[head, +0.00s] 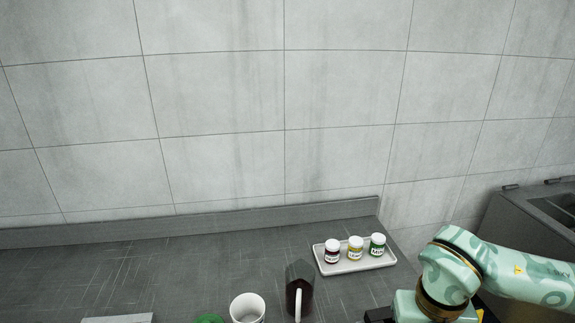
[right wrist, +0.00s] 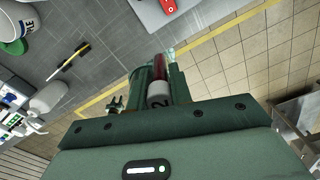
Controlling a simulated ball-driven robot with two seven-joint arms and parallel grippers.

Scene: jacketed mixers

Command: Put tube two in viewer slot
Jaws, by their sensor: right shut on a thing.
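My right gripper (right wrist: 160,72) shows in the right wrist view, shut on a tube (right wrist: 158,92) between its green fingers. The tube has a pale end marked "2" facing the camera and a dark red body beyond it. In the head view my right arm enters at the lower right; its fingers and the tube are cut off or hidden there. My left gripper is in neither view. I cannot make out a viewer slot in either view.
A white tray (head: 330,270) holds three small jars at the back right of the dark counter. A dark jug (head: 306,300) and a white cup (head: 247,308) stand in front. In the wrist view a yellow-black pen (right wrist: 68,60) lies near a white bottle (right wrist: 48,97).

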